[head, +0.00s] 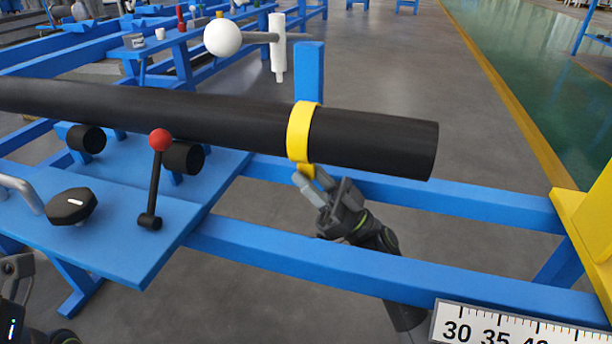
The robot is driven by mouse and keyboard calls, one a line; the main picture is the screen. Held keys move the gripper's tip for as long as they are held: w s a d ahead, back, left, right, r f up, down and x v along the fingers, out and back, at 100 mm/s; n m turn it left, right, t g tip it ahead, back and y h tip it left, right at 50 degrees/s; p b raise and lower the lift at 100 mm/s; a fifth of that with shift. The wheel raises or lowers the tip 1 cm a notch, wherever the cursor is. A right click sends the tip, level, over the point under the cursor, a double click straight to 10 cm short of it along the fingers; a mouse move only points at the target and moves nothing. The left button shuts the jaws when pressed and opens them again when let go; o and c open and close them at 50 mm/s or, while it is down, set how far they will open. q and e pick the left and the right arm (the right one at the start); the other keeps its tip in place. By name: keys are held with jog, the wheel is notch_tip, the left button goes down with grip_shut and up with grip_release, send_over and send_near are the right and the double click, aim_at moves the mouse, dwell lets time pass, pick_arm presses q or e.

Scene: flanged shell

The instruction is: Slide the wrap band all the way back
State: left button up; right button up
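The yellow wrap band (300,135) sits around the long black pipe (220,125), a little in from the pipe's right end. A short yellow tab hangs from the band's underside. My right gripper (318,192) is just below the band, with its light grey fingertip overlapping the tab in the picture. I cannot tell whether its fingers close on the tab. Dark parts of my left arm show at the lower left edge; its fingertips cannot be made out.
A blue bench plate (110,235) under the pipe carries a red-knobbed lever (156,180), a black knob (71,205) and black rollers (183,157). Blue rails (400,275) run below. A ruler scale (520,325) is at lower right; a yellow block (590,225) stands right.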

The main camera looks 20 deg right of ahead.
jog(key=shift+w+a+r, duration=0.25)
jog(key=shift+a+r, duration=0.1)
jog(key=shift+r, duration=0.05)
grip_shut()
